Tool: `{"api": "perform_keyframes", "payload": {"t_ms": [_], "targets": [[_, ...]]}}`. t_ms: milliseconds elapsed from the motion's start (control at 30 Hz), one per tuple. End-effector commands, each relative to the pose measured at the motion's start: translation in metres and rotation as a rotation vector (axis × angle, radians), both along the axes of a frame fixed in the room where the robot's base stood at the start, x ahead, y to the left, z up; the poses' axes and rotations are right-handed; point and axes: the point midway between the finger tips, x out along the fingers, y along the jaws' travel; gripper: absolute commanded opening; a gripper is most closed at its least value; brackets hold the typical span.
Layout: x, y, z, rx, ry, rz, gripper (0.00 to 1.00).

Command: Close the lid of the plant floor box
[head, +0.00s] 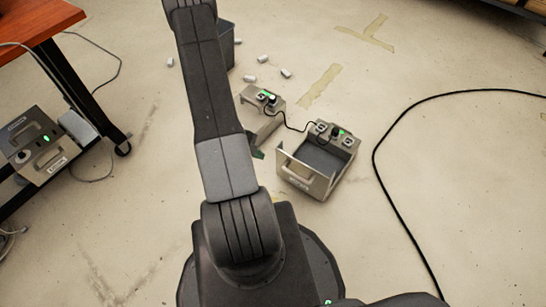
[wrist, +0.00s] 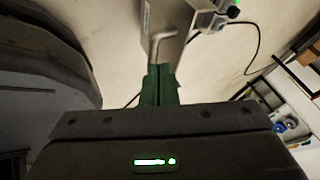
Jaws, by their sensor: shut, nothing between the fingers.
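Two grey metal boxes with control panels stand on the floor, and I cannot read which one is the plant floor box. The right box (head: 329,183) has an open, dark compartment and a handle on its front. The left box (head: 258,123) is partly hidden behind my arm, so its lid state is unclear. My gripper (head: 258,153) is low beside the left box's near end. In the wrist view my green fingers (wrist: 160,84) are together and empty, just below a bent metal handle (wrist: 155,42) on a grey box face. I cannot tell whether they touch it.
A black cable joins the two panels, and a long black cable (head: 376,150) curves over the floor at right. A dark bin (head: 227,45) and several small pale cylinders lie beyond. A red-topped table (head: 35,22) with more grey devices (head: 35,145) is at left.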

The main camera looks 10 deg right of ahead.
Motion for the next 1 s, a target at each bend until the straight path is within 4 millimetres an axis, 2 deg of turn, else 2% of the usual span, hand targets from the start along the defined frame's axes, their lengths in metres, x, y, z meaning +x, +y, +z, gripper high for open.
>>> {"api": "perform_keyframes", "payload": {"t_ms": [167,600,800,1000], "targets": [[-0.003,-0.010,-0.014,-0.004,0.005,-0.012,0.00],[0.001,-0.065,-0.084,-0.003,0.002,-0.012,0.00],[0.021,-0.085,-0.078,-0.003,0.000,-0.010,0.00],[0.026,-0.091,-0.077,-0.003,0.002,-0.007,0.00]]}}
